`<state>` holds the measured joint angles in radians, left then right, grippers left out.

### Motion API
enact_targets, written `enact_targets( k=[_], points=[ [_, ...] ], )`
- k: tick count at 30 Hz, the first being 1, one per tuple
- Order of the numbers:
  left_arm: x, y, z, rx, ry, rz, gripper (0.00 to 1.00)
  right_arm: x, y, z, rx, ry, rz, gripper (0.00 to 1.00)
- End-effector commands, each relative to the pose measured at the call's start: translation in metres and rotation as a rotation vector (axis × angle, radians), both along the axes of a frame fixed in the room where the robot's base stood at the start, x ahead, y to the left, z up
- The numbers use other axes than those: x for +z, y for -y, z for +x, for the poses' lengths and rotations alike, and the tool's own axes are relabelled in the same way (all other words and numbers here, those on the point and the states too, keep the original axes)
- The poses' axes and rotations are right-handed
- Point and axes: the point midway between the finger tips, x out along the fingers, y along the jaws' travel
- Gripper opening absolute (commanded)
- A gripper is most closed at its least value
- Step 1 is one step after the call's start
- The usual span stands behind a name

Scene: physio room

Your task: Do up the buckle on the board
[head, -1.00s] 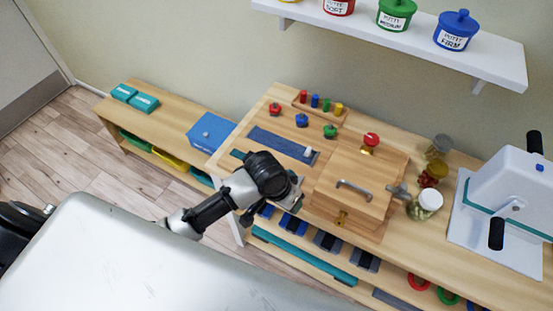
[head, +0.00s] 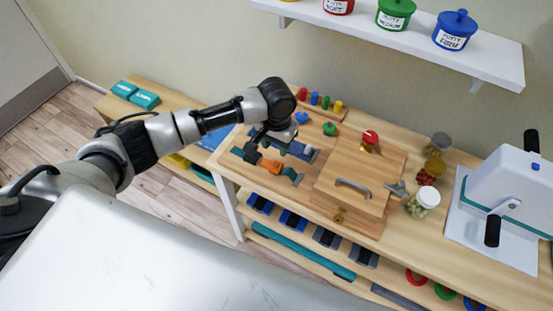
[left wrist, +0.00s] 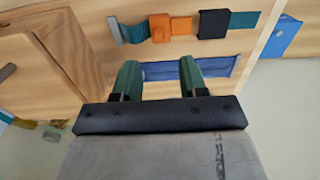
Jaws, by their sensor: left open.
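The buckle lies on the wooden board at the left of the bench. It has an orange part (head: 271,166) and a black part (head: 251,153) on teal strap (head: 291,174). In the left wrist view the orange part (left wrist: 160,27) and its prong face the black part (left wrist: 213,23) with at most a narrow gap; I cannot tell if they are joined. My left gripper (head: 274,139) is above the board, behind the buckle. Its two green fingers (left wrist: 160,76) are apart and empty over a blue strip (left wrist: 215,68). My right gripper is out of view.
A wooden box with a metal handle (head: 353,187) stands right of the buckle. Coloured pegs (head: 326,103) and knobs sit behind. Jars (head: 423,202) and a white machine (head: 505,200) are further right. A shelf (head: 400,40) with putty tubs hangs above.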

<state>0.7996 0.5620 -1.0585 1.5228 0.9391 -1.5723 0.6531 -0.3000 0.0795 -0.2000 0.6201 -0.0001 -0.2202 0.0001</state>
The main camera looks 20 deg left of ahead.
Motion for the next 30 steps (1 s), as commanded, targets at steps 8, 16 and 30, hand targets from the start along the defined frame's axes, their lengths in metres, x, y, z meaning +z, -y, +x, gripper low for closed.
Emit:
enact_targets(
  k=[8,16,30],
  points=[
    [-0.053,0.0,0.0,0.0,-0.001,0.0,0.43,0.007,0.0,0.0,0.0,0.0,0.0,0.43],
    [-0.078,0.001,0.0,-0.001,0.001,-0.001,0.43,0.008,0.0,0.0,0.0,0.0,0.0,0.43],
    [-0.08,0.0,0.0,-0.001,0.002,-0.001,0.15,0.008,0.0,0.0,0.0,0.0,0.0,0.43]
  ],
)
